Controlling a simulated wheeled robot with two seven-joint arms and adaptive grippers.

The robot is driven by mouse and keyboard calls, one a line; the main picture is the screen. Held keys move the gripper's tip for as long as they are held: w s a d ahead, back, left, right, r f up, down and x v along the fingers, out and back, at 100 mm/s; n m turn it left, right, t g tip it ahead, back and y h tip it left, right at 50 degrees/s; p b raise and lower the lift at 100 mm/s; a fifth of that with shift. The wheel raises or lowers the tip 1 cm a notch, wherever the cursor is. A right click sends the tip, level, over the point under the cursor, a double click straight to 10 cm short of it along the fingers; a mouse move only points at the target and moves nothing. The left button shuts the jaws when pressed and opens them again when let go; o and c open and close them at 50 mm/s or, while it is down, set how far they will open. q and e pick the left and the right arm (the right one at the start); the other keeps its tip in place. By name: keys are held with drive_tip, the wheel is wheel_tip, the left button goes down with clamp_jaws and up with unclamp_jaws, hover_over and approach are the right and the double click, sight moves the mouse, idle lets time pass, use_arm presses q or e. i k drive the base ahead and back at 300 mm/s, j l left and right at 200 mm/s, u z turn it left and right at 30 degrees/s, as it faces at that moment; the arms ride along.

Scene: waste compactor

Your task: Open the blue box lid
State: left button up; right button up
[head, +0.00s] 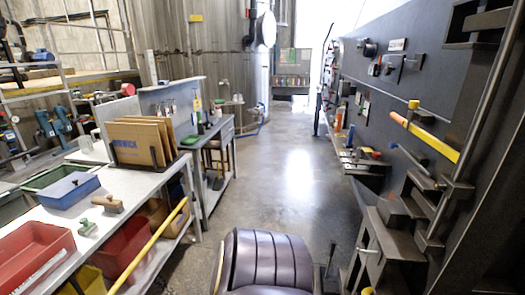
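The blue box (68,190) stands on the white workbench (150,190) at the left of the head view. It is low and rectangular, and its flat top looks closed. Small dark marks show on the top, too small to make out. Neither of my grippers is in view, so I cannot tell where they are relative to the box.
A red bin (32,255) lies in front of the box. A wooden-handled brush (108,204) and a small green object (87,227) lie beside it. Cardboard folders (140,142) stand behind. A dark padded chair (265,262) is at bottom centre. The aisle floor (283,165) is clear.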

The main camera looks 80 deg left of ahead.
sight(60, 189)
drive_tip(key=u, duration=4.4)
drive_tip(key=i+l+z, duration=0.25)
drive_tip(key=i, duration=0.2)
drive_tip(key=i+l+z, duration=0.15)
drive_tip(key=i+z, duration=0.15)
drive_tip(key=i, duration=0.15)
